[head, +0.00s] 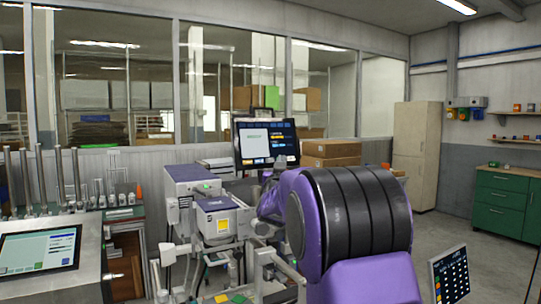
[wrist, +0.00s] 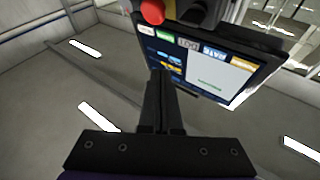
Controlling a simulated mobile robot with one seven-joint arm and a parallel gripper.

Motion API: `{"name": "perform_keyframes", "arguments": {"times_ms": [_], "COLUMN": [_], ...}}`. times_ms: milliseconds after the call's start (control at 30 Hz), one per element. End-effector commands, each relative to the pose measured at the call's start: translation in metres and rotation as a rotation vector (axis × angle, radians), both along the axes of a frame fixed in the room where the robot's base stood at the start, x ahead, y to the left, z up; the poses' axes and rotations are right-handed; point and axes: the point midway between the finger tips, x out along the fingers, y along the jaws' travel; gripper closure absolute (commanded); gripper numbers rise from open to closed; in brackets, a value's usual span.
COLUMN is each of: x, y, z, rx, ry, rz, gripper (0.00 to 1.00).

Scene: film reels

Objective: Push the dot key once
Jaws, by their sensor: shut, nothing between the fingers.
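A dark-framed screen (head: 266,143) stands upright at the centre of the head view. The wrist view shows this screen (wrist: 205,75) close and tilted, with a row of coloured labelled keys along its upper edge. A grey key (wrist: 187,44) in that row may be the dot key; its lettering is small and I cannot read it surely. My gripper (wrist: 163,74) is shut and empty, with its fingertips in front of the screen's lower left part, near small blue and yellow marks. I cannot tell whether they touch. The head view hides the fingers behind my purple arm.
A red round button (wrist: 152,11) sits beside the screen's top edge in the wrist view. In the head view, a grey machine (head: 215,213) stands below the screen, a second touch panel (head: 38,251) is at left, and cardboard boxes (head: 331,150) are behind.

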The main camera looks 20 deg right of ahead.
Motion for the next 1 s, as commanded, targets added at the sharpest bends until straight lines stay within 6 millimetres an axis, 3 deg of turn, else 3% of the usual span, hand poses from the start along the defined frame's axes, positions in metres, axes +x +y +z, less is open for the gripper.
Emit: {"name": "perform_keyframes", "arguments": {"times_ms": [333,1000], "x": [0.033,0.037], "y": [0.006,0.007], "z": [-0.008,-0.009], "rx": [-0.001,0.000], "ry": [0.001,0.000], "rz": [0.000,0.000], "gripper": [1.00,1.00]}}
